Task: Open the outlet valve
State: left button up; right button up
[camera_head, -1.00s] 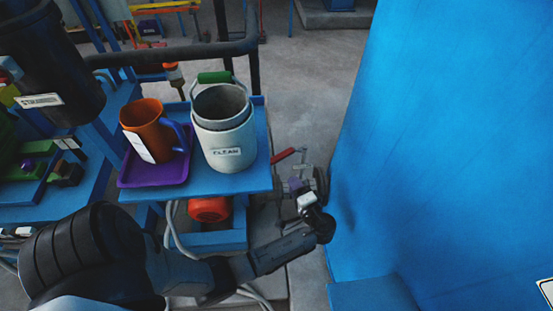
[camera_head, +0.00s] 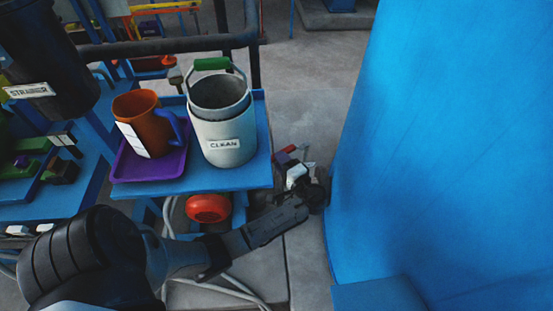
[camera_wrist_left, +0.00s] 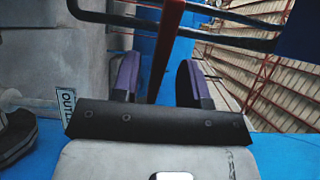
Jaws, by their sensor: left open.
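The outlet valve's red lever (camera_head: 290,148) shows only in part in the head view, behind my left gripper (camera_head: 291,163), low between the cart and the big blue wall. In the left wrist view the red lever (camera_wrist_left: 166,45) runs between the two purple fingers of my left gripper (camera_wrist_left: 159,65). The fingers are open, one on each side of the lever, with gaps visible; I cannot tell whether either touches it. A label starting "OUTL" (camera_wrist_left: 67,105) shows at the left of the wrist view, partly hidden. The valve body is mostly hidden by my gripper. My right gripper is not in view.
A blue cart (camera_head: 262,140) holds a white "CLEAN" bucket (camera_head: 223,150) and an orange jug (camera_head: 150,125) on a purple tray (camera_head: 125,168). A red round part (camera_head: 208,208) sits below it. A large blue wall (camera_head: 450,130) stands close on the right.

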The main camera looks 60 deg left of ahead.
pick_arm(q)
jog(key=shift+s+a+b, duration=0.15)
jog(key=shift+a+b, duration=0.2)
jog(key=shift+a, duration=1.05)
grip_shut()
